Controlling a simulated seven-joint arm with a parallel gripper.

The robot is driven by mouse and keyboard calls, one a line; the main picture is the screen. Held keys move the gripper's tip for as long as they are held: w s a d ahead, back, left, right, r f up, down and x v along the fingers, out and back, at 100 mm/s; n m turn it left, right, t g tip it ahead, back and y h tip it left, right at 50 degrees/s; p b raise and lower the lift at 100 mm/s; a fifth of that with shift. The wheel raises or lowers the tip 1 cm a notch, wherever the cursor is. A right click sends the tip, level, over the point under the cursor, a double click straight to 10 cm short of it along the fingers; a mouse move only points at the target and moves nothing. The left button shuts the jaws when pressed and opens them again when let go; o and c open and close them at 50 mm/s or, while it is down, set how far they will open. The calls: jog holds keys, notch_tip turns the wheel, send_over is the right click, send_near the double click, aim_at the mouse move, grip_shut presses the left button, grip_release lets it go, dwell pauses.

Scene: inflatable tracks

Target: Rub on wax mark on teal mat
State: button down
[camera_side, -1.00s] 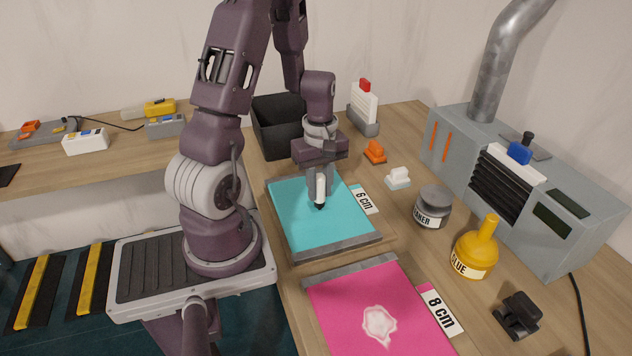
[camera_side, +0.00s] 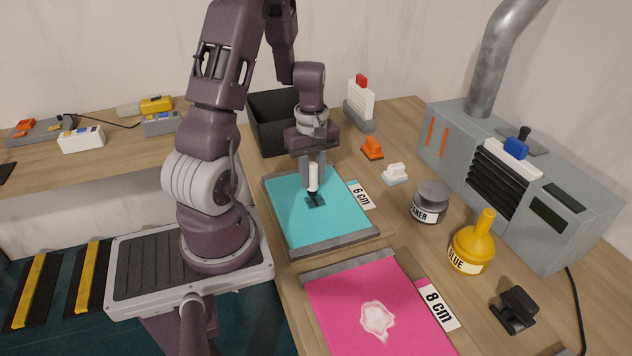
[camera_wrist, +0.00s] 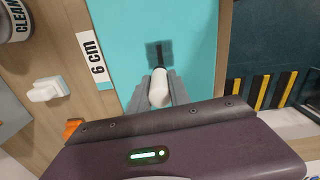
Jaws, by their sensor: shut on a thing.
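The teal mat (camera_side: 340,222) lies flat on the wooden bench, with a grey strip along its near edge. My gripper (camera_side: 313,178) is over the far half of the mat, shut on a white-handled tool (camera_side: 313,180) with a dark tip. In the wrist view, my gripper (camera_wrist: 159,95) grips the white handle (camera_wrist: 159,88), and the dark tip reaches to the mat (camera_wrist: 190,70). A dark, roughly square patch (camera_side: 319,203) shows on the mat at the tip. It also shows in the wrist view (camera_wrist: 152,52), partly hidden by the tool.
A pink mat (camera_side: 345,304) with a whitish blotch lies nearer. A "6 cm" label (camera_side: 360,195) adjoins the teal mat. A grey jar (camera_side: 429,203), yellow glue bottle (camera_side: 472,250), white block (camera_side: 396,174) and orange block (camera_side: 372,150) stand right. A black bin (camera_side: 273,125) is behind.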

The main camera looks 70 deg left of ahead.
jog(key=shift+a+r, duration=0.1)
jog(key=shift+r, duration=3.85)
